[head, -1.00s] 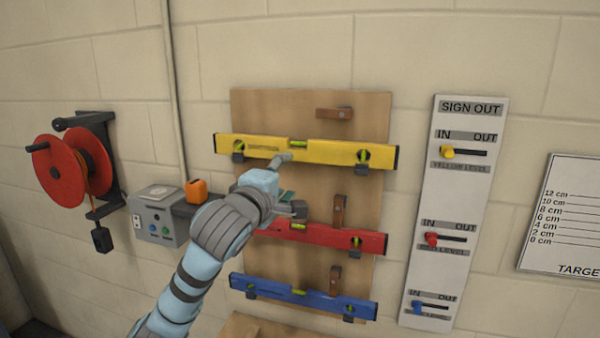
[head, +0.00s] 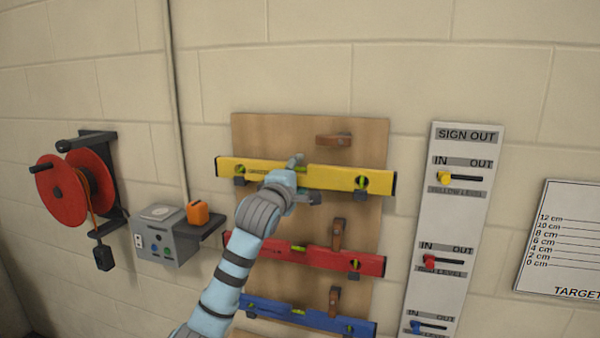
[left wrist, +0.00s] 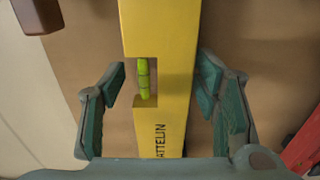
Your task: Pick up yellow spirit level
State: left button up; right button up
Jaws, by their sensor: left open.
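The yellow spirit level (head: 335,177) lies across hooks on the wooden wall board, above the red and blue levels. My left gripper (head: 306,177) is in front of its middle and hides part of it in the head view. In the left wrist view the yellow level (left wrist: 160,35) runs between the two open fingers of my left gripper (left wrist: 165,90), with a gap on each side. Its green vial shows between the fingertips. My right gripper is not in view.
The red level (head: 320,256) and blue level (head: 310,315) hang below on the wooden board (head: 260,135). A brown latch (head: 333,139) sits above the yellow level. The sign-out panel (head: 455,215) is at right; a red reel (head: 62,190) and grey box (head: 160,240) are at left.

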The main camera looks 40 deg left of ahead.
pick_arm(q)
jog(key=shift+c, duration=0.6)
jog(key=c, duration=1)
jog(key=shift+r+p, duration=0.95)
jog(key=shift+r, duration=0.25)
jog(key=shift+f, duration=0.1)
jog(key=shift+s+d+b, duration=0.2)
jog(key=shift+s+b, duration=0.15)
jog(key=shift+s, duration=0.2)
jog(key=shift+b+v, duration=1.35)
jog(key=shift+v, duration=3.1)
